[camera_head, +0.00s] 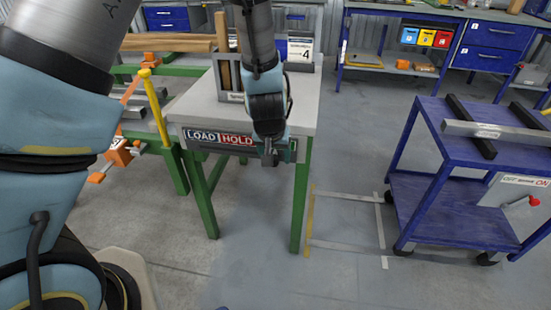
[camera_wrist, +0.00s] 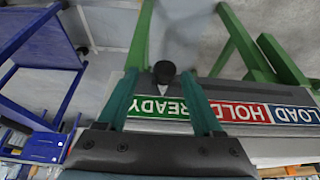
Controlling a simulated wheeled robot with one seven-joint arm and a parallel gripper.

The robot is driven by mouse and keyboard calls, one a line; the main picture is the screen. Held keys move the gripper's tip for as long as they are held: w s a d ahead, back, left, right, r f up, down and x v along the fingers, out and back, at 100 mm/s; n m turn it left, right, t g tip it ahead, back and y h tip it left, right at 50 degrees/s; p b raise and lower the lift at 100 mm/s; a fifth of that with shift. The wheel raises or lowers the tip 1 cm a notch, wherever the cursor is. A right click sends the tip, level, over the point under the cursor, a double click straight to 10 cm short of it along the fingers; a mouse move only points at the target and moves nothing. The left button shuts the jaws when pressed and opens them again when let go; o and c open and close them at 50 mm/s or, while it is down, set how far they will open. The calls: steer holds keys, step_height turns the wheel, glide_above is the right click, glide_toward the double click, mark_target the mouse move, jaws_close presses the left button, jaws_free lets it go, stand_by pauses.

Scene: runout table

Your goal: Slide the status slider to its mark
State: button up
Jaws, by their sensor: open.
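The status strip (camera_head: 238,141) runs along the front edge of the grey-topped table, with LOAD, HOLD and a green READY field. In the wrist view the strip (camera_wrist: 243,112) appears upside down. The slider's dark round knob (camera_wrist: 164,72) with a pale pointer under it stands in front of the READY field. My gripper (camera_wrist: 160,76) is open, with one teal finger on each side of the knob and visible gaps between. In the head view my gripper (camera_head: 270,158) hides most of the READY field. No separate mark can be made out.
The grey table (camera_head: 185,104) on green legs carries a holder and a number 4 sign (camera_head: 300,50). A blue cart (camera_head: 450,205) stands to the right, and a green roller frame with a yellow post (camera_head: 155,105) to the left. The floor between table and cart is clear.

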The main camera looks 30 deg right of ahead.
steer(key=p+v, duration=0.1)
steer(key=v, duration=0.8)
steer(key=w+a+r+n+y, duration=0.1)
steer(key=w+a+r+n, duration=0.1)
steer(key=a, duration=1)
steer(key=w+a+r+n+g+y, duration=0.1)
steer(key=w+a+r+n, duration=0.1)
steer(key=a, duration=1)
steer(key=w+a+r+n+y, duration=0.1)
steer(key=w+a+r+n, duration=0.1)
steer(key=a, duration=1)
steer(key=shift+w+r+n+g, duration=0.2)
steer(key=shift+r+n+g, duration=0.2)
steer(key=shift+r+n, duration=0.35)
steer(key=shift+a, duration=0.1)
